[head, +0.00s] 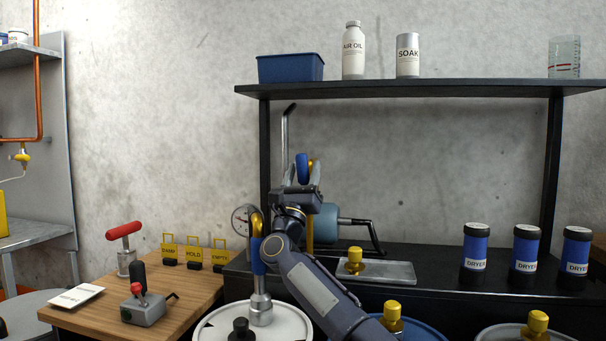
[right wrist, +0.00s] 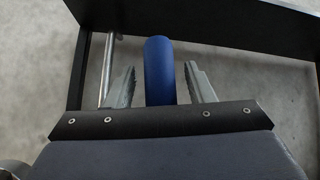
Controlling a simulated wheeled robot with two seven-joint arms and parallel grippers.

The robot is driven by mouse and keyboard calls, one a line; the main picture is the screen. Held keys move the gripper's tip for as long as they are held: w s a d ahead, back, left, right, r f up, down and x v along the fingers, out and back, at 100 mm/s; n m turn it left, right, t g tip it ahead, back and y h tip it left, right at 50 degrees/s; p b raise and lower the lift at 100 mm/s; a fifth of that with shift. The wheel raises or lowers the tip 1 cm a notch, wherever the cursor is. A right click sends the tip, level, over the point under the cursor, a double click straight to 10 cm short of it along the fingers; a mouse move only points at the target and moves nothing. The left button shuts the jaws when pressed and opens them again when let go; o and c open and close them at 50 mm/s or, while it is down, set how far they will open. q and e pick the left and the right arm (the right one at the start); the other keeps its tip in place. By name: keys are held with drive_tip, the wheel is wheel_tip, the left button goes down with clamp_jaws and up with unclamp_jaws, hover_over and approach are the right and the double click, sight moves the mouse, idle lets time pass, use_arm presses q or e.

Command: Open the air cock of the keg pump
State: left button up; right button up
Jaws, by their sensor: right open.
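The keg pump, as far as I can tell, stands on a white drum (head: 212,332) in the head view. It has a steel base (head: 261,309), a blue section and a curved brass-coloured part above. My right gripper (head: 302,172) is raised above and right of it, pointing up and away. A blue rounded piece (head: 302,164) shows at its fingers. In the right wrist view that piece (right wrist: 159,70) stands upright between the open fingers (right wrist: 160,88), with a gap on each side. I cannot tell whether it is the air cock's lever. My right arm hides part of the area. My left gripper is not in view.
A dial gauge (head: 240,220) and a crank with a blue-grey drum (head: 323,224) flank my arm. A black shelf (head: 430,90) runs above. A wooden table (head: 190,288) stands left, and several blue dryer canisters (head: 475,248) stand right.

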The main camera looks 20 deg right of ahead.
sight(301, 163)
drive_tip(key=shift+r, duration=0.1)
drive_tip(key=shift+r, duration=0.3)
wheel_tip(301, 163, up, 3)
drive_tip(key=shift+r+p, duration=0.1)
drive_tip(key=shift+p, duration=1.15)
drive_tip(key=s+a+r, duration=0.5)
drive_tip(key=s+r, duration=0.4)
drive_tip(key=s, duration=0.4)
